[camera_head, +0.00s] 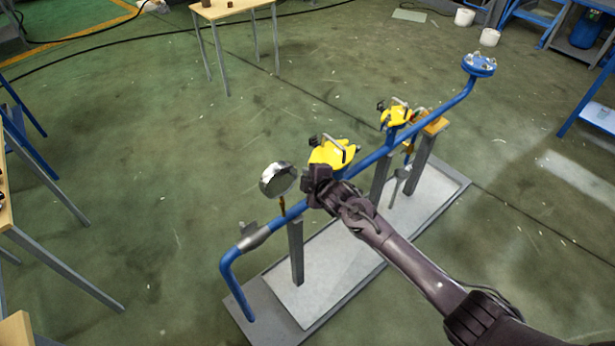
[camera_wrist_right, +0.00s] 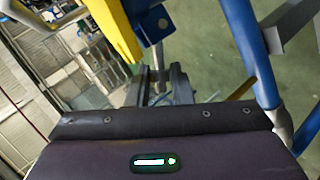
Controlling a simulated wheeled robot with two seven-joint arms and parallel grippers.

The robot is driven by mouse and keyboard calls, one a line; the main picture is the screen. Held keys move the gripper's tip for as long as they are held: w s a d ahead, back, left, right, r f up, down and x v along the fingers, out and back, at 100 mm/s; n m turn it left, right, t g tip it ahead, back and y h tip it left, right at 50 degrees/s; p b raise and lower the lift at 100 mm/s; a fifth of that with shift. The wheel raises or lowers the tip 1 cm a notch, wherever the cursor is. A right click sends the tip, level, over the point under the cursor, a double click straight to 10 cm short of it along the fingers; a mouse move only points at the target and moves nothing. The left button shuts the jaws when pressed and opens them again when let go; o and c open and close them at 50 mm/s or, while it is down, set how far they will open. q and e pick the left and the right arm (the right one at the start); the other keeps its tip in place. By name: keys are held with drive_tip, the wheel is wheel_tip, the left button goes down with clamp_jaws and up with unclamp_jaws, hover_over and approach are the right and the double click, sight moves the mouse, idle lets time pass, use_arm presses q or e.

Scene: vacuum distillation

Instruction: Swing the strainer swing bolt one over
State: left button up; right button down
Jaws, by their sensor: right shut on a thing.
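The nearer yellow body (camera_head: 334,153), apparently the strainer, sits on the blue pipe (camera_head: 375,156) with a metal handle-like part on top. My right gripper (camera_head: 316,182) is at its near lower left side, close above the pipe. In the right wrist view, the gripper (camera_wrist_right: 160,84) is shut on a small part beneath the yellow body (camera_wrist_right: 116,28), apparently the swing bolt. The jaws mostly hide that part, so its angle cannot be told. My left gripper is in neither view.
A round gauge (camera_head: 277,179) stands left of my right gripper. A second yellow body (camera_head: 397,115) and a blue flange (camera_head: 479,65) lie farther along the pipe. Grey posts hold the pipe over a base plate (camera_head: 340,262). Open floor lies left of the rig.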

drive_tip(key=c, duration=1.5)
unclamp_jaws()
drive_tip(key=shift+c, duration=0.2)
drive_tip(key=v, duration=0.8)
drive_tip(key=shift+w, duration=0.1)
